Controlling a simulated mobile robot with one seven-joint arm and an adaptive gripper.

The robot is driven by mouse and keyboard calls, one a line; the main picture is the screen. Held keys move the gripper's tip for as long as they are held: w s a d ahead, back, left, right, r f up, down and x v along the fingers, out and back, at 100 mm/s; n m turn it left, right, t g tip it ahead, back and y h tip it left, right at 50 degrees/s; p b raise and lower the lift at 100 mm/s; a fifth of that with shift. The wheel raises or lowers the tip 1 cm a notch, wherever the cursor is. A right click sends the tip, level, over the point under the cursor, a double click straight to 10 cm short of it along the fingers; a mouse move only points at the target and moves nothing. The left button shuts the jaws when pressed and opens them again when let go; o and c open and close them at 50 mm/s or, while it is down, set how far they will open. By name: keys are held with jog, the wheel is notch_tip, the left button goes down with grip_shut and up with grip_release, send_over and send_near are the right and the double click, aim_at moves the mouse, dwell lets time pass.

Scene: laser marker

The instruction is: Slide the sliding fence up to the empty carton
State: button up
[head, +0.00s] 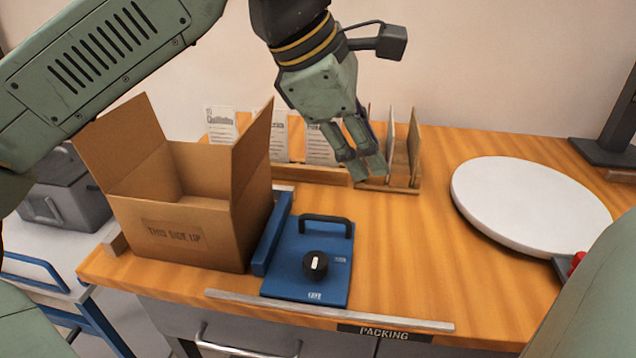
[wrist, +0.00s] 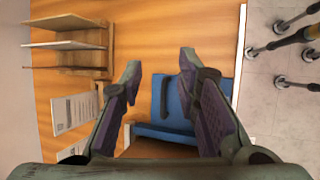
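The sliding fence (head: 308,262) is a blue plate with an upright blue wall on its left side, a dark handle (head: 327,219) at the back and a black knob. It lies near the table's front edge. The empty carton (head: 190,228) stands open just left of the wall; I cannot tell whether they touch. My gripper (head: 361,168) is above the table, behind and right of the fence, pointing down. In the wrist view my gripper (wrist: 160,63) is open and empty. The blue plate (wrist: 222,88) shows there partly behind the right finger.
A wooden rack (head: 402,188) with upright dividers stands close below my gripper. Several cards (head: 279,140) stand behind the carton. A white round turntable (head: 530,205) is at right. A metal rail (head: 330,311) runs along the front edge. The table between fence and turntable is clear.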

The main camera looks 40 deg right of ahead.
aim_at(322, 218)
jog(key=w+f+t+y, duration=0.1)
jog(key=w+f, duration=0.1)
jog(key=f, duration=0.2)
jog(key=w+f+t+y, duration=0.1)
jog(key=w+f+y, duration=0.1)
jog(key=f, duration=0.3)
jog(key=w+f+y, duration=0.1)
jog(key=w+f, duration=0.1)
jog(key=f, duration=0.2)
jog(key=shift+w+a+f+t, duration=0.35)
jog(key=shift+a+t, duration=0.05)
jog(key=shift+c, duration=0.5)
grip_shut()
